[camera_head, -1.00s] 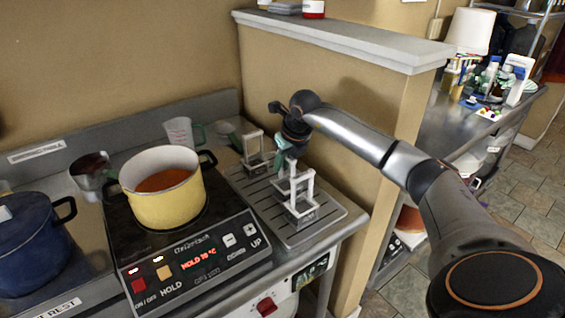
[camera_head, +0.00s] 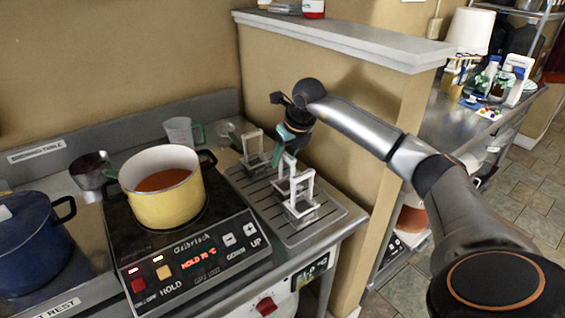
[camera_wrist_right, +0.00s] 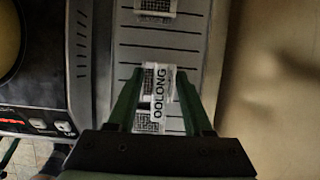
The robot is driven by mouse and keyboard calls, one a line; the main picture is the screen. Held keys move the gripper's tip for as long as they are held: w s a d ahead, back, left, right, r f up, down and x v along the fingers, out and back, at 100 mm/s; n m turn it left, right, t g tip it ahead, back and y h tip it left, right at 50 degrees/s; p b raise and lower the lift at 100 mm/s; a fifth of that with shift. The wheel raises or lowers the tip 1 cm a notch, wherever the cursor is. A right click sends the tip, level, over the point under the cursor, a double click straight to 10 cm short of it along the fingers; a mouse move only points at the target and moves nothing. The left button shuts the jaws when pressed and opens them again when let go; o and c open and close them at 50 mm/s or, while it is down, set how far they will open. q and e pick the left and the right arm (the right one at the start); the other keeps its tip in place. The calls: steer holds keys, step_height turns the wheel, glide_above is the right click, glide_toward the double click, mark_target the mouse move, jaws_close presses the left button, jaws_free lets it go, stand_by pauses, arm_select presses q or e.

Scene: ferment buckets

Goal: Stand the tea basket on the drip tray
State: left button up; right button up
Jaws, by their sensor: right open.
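A tea basket (camera_head: 301,209) with a pale frame and mesh body stands upright on the slatted drip tray (camera_head: 262,203), near its front. In the right wrist view its handle top carries the label OOLONG (camera_wrist_right: 158,95), with mesh showing on both sides. My right gripper (camera_head: 285,166) is above the basket, pointing down. In the right wrist view its green fingers (camera_wrist_right: 159,84) are open, one on each side of the label, with gaps visible. A second, similar basket (camera_head: 254,152) stands at the back of the tray. My left gripper is not in view.
A yellow pot (camera_head: 165,201) of orange-brown liquid sits on the hot plate (camera_head: 196,258) left of the tray. A blue pot (camera_head: 35,250) is farther left. A measuring jug (camera_head: 180,131) stands behind. A partition wall (camera_head: 335,125) rises close to the tray's right.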

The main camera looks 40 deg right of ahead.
steer(key=v, duration=0.9)
steer(key=shift+s+r, duration=0.1)
steer(key=shift+r, duration=0.1)
stand_by(2.1)
